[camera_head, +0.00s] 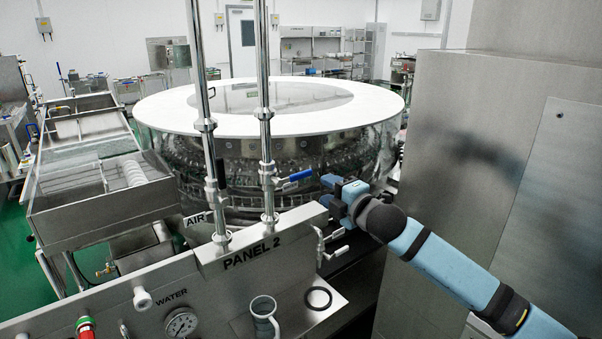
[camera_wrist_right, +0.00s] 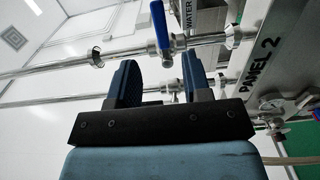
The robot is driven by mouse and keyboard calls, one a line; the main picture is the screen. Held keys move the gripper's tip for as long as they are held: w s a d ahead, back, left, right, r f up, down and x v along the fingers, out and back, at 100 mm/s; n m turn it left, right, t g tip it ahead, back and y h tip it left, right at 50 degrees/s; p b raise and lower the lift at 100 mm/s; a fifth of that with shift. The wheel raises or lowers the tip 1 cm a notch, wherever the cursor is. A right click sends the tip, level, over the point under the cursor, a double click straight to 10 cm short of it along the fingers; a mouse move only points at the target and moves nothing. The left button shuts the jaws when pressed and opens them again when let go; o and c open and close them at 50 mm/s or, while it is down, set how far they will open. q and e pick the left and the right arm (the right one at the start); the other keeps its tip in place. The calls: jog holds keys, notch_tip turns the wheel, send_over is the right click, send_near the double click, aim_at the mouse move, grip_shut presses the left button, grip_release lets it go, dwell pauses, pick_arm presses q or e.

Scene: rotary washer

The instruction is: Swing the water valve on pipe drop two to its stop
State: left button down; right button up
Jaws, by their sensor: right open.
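The water valve (camera_head: 268,180) sits on the right-hand vertical pipe above the panel marked PANEL 2. Its blue lever (camera_head: 299,175) sticks out to the right, roughly level. My right gripper (camera_head: 326,190) is just right of the lever's end, open and empty, with its fingers pointing toward the pipe. In the right wrist view the blue lever (camera_wrist_right: 160,24) lies ahead of the gap between my open fingers (camera_wrist_right: 161,72), apparently without touching them. A WATER label shows beside that pipe. My left gripper is not in view.
A second pipe (camera_head: 207,125) marked AIR stands left of the water pipe, with a dark lever. The round washer (camera_head: 270,110) stands behind. A steel cabinet (camera_head: 460,150) rises close to my right arm. Small taps (camera_head: 332,245), a gauge (camera_head: 181,323) and a steel mug (camera_head: 264,315) are lower down.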

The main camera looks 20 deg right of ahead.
aim_at(304, 176)
jog(key=p+x, duration=0.1)
jog(key=x, duration=0.8)
jog(key=shift+w+a, duration=0.15)
jog(key=shift+w, duration=0.1)
jog(key=shift+w+a, duration=0.15)
jog(key=shift+w, duration=0.25)
grip_shut()
